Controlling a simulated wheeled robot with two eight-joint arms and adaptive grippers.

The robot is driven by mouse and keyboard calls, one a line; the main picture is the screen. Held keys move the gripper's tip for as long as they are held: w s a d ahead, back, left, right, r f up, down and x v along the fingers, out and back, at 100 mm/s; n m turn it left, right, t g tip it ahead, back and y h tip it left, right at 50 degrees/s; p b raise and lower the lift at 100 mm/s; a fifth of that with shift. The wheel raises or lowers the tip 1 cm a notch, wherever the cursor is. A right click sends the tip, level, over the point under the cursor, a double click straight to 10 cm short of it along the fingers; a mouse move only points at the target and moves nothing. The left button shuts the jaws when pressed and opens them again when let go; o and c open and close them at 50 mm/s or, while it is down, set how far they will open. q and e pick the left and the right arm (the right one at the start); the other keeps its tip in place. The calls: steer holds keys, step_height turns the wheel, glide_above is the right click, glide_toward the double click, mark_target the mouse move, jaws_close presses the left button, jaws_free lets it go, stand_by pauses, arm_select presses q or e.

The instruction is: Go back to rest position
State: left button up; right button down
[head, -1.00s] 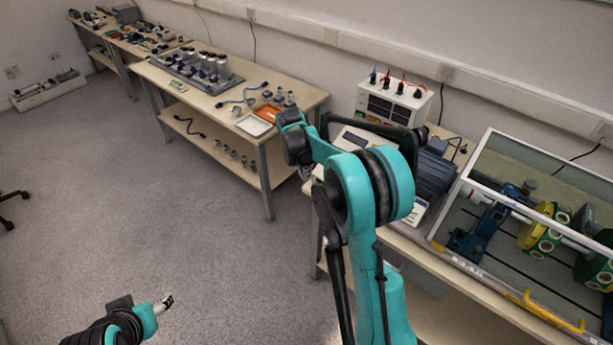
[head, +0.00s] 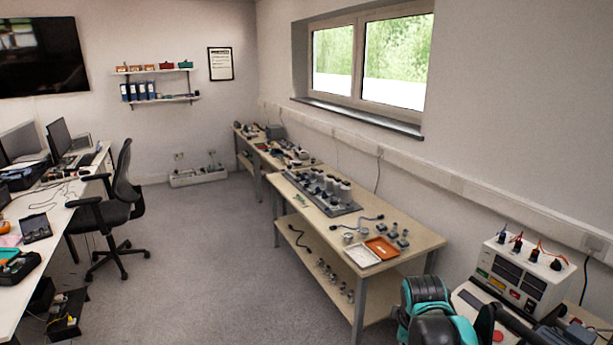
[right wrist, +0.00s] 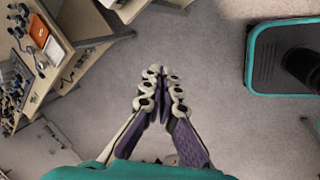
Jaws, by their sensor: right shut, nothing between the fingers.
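My right gripper (right wrist: 161,95) shows in the right wrist view, pointing over the grey floor. Its fingers are shut with nothing between them. In the head view, part of my right arm (head: 432,312) shows at the bottom right, in front of the bench with the white instrument box; the right gripper itself is not visible there. My left gripper is in neither current view.
A wooden bench (head: 425,240) with an orange tray (head: 382,247) and a white tray (head: 362,256) stands right of centre. A white instrument box (head: 520,275) stands at the right. A black office chair (head: 118,195) is by the left desk (head: 25,250). The floor (head: 200,260) between is clear.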

steer(key=s+a+f+m+t, duration=0.1)
steer(key=s+a+m, duration=0.1)
steer(key=s+m, duration=0.4)
steer(key=s+a+f+m+t+y, duration=0.1)
steer(key=s+a+m, duration=0.2)
steer(key=s+m, duration=0.4)
steer(key=s, duration=0.3)
steer(key=shift+s+a+t+y, duration=0.3)
steer(key=shift+a+t, duration=0.05)
steer(key=shift+t, duration=0.05)
